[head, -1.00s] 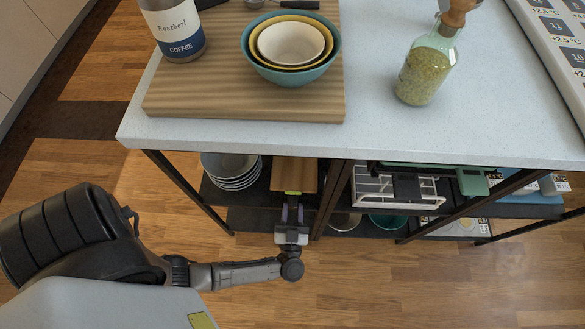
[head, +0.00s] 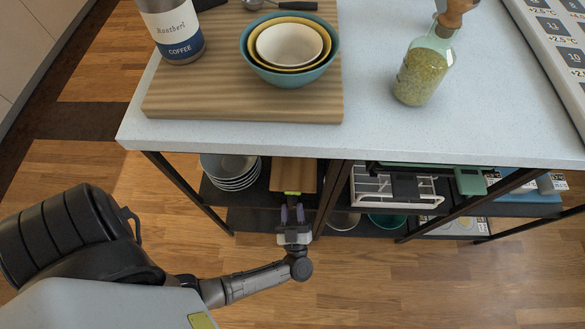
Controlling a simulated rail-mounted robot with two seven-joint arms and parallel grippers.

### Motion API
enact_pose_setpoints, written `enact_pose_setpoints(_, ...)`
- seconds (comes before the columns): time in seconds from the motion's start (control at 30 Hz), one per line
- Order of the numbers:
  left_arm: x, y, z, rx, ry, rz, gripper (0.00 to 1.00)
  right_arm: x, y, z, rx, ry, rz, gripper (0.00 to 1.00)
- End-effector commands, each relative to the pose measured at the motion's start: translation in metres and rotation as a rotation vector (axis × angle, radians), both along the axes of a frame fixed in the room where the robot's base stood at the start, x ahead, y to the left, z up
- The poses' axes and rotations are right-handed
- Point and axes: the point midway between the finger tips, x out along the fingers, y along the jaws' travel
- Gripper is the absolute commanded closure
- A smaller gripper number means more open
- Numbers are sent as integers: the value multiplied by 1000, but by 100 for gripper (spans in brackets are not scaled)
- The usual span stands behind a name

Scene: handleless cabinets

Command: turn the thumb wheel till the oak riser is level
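A small oak piece (head: 294,173), which looks like the riser, shows on the shelf below the counter edge. Its upper part is hidden by the counter, and I cannot tell whether it is level. A lime-green part (head: 292,193) sits at its near edge; it may be the thumb wheel, but it is too small to be sure. My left gripper (head: 292,206) is right in front of the lime-green part, its two purple-grey fingers pointing at it with a gap between them. I cannot tell whether they grip it. My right gripper is not in view.
The counter (head: 385,135) overhangs the shelf. Dark frame posts (head: 331,198) stand just right of my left gripper. Stacked plates (head: 233,180) are to the left and a white rack (head: 372,190) is to the right. A wooden board (head: 200,100) with nested bowls (head: 330,55) lies above.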

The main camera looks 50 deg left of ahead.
Motion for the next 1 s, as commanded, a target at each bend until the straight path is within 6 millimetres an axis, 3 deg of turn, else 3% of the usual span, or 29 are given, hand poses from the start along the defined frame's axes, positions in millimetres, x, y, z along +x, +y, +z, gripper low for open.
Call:
enact_pose_setpoints(0.23,0,0,0,1,1,-1,41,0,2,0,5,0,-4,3)
enact_pose_setpoints(0.57,-4,-6,-4,0,3,-1,41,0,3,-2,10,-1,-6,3)
enact_pose_setpoints(1.0,-37,-50,-25,-1,3,-9,41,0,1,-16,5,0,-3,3)
